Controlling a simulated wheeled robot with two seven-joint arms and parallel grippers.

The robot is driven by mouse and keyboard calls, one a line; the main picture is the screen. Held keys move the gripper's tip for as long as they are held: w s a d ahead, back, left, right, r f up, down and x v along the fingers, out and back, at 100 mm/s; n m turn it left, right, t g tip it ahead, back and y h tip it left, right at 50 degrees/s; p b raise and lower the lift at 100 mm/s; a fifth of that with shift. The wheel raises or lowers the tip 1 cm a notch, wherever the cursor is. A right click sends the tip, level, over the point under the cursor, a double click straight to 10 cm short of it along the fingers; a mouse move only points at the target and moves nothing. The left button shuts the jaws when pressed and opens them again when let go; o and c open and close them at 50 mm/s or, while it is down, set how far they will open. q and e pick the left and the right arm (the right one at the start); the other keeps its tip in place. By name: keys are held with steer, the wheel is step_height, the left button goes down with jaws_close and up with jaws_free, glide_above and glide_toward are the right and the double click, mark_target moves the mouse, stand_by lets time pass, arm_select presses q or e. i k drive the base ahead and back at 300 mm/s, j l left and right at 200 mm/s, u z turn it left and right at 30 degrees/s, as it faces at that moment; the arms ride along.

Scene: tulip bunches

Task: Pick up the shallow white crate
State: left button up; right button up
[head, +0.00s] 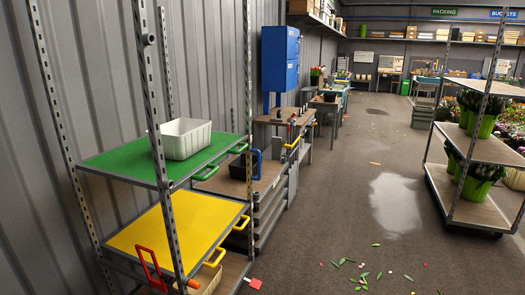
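A shallow white crate (186,138) sits on the green top shelf (115,163) of a rack at the left. It looks empty from here, though its floor is mostly hidden. A thin upright post of the rack stands in front of its left end. Neither of my grippers shows in the head view.
A workbench (268,175) and a blue cabinet (281,58) follow along the wall. A plant trolley (470,200) stands at right. The aisle between is open, with scattered leaves (364,276).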

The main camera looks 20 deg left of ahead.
mark_target(182, 138)
steer(key=i+l+u, duration=0.1)
steer(key=i+u, duration=0.35)
steer(key=i+l+u, duration=0.45)
steer(key=i, duration=0.15)
steer(key=j, duration=0.1)
